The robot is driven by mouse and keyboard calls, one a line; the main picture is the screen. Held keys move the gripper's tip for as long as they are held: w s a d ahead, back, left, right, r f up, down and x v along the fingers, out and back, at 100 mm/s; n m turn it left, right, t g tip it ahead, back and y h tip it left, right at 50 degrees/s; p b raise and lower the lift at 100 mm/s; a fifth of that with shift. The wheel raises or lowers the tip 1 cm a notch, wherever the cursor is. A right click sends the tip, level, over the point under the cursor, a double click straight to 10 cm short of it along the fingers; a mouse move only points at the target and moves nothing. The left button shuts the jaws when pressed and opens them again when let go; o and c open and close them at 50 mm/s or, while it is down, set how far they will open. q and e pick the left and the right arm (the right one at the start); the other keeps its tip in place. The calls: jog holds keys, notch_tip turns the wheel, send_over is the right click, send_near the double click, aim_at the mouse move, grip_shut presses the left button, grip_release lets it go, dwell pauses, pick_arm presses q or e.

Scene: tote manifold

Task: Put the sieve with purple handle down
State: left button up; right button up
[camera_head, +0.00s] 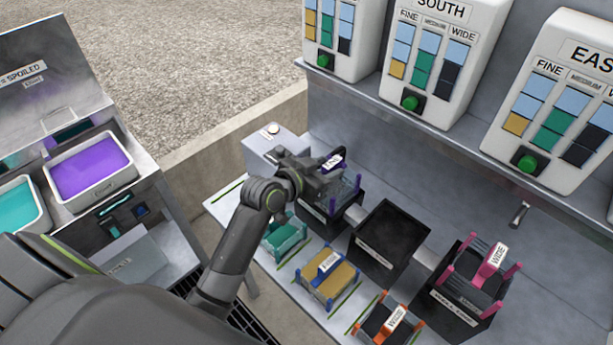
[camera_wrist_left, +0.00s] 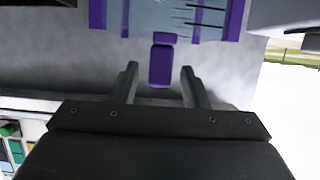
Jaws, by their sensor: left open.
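The sieve with the purple handle (camera_head: 347,187) has clear sides and purple corner posts. In the head view it sits at the back-left black bin (camera_head: 317,213); how deep it sits in the bin is hard to tell. Its purple handle (camera_head: 333,162) carries a white label. My left gripper (camera_head: 325,168) is at the handle, partly hiding it. In the left wrist view the purple handle (camera_wrist_left: 161,62) lies between the tips of my open left gripper (camera_wrist_left: 160,78), with gaps on both sides. My right gripper is not in view.
An empty-looking black bin (camera_head: 390,236) stands to the right, and a pink-handled sieve (camera_head: 490,262) sits in another bin. Dispensers (camera_head: 443,55) stand on a shelf behind. A purple-filled tote (camera_head: 91,168) is left.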

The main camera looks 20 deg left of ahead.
pick_arm(q)
jog(key=v, duration=0.7)
jog(key=shift+s+b, duration=0.3)
jog(key=shift+b, duration=0.05)
jog(key=shift+r, duration=0.1)
jog(key=s+a+f+n+g+y, duration=0.1)
jog(key=s+a+f+g+y, duration=0.2)
jog(key=s, duration=0.6)
jog(key=s+a+f+n+g+y, duration=0.1)
jog(key=s+a+f+n+g, duration=0.15)
jog(key=s+f, duration=0.45)
jog(key=s+a+f+n+g+y, duration=0.1)
jog(key=s+a+f+g+y, duration=0.25)
jog(key=s, duration=0.65)
notch_tip(320, 180, down, 24)
jog(key=a+g+h, duration=0.1)
jog(key=a+g, duration=0.1)
jog(key=s+d+f+g, duration=0.1)
jog(key=s+f, duration=1.4)
jog(key=f, duration=0.1)
jog(key=shift+s+d+h, duration=0.2)
jog(key=shift+d+h, duration=0.1)
jog(key=shift+h, duration=0.05)
